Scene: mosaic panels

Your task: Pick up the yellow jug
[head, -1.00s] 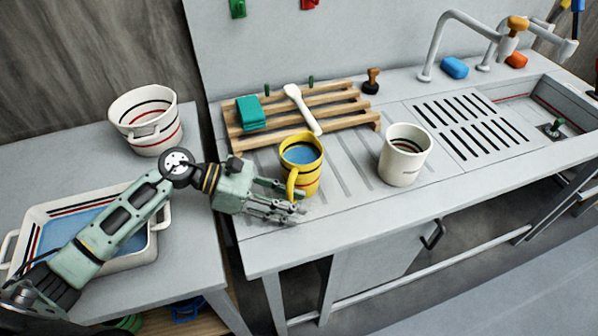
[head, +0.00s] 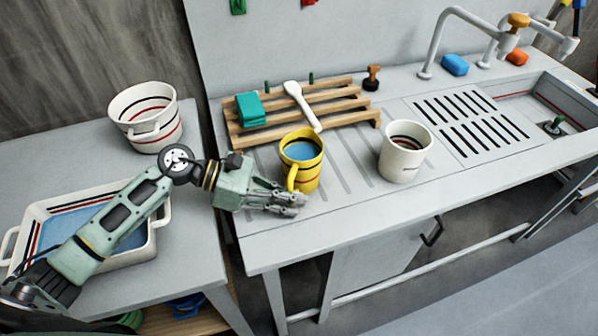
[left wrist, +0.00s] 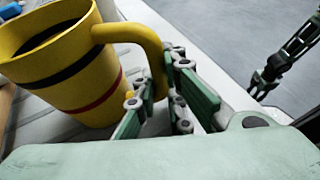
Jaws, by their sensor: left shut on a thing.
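The yellow jug (head: 304,172) has a blue inside and dark and red bands. It stands upright on the grey ribbed drainboard, its handle toward the front left. In the left wrist view the jug (left wrist: 62,62) fills the upper left, and its handle (left wrist: 150,50) runs down between the fingers. My left gripper (head: 297,201) is shut on the handle at the jug's near side; it also shows in the left wrist view (left wrist: 160,100). The fingertips partly hide the lower handle. My right gripper is not in the head view.
A white mug (head: 404,152) stands to the right of the jug. Behind is a wooden rack (head: 350,103) with a teal sponge (head: 250,108) and a white spoon (head: 302,106). A white pot (head: 146,108) and a white tray (head: 150,250) are on the left table. The drainboard's front strip is clear.

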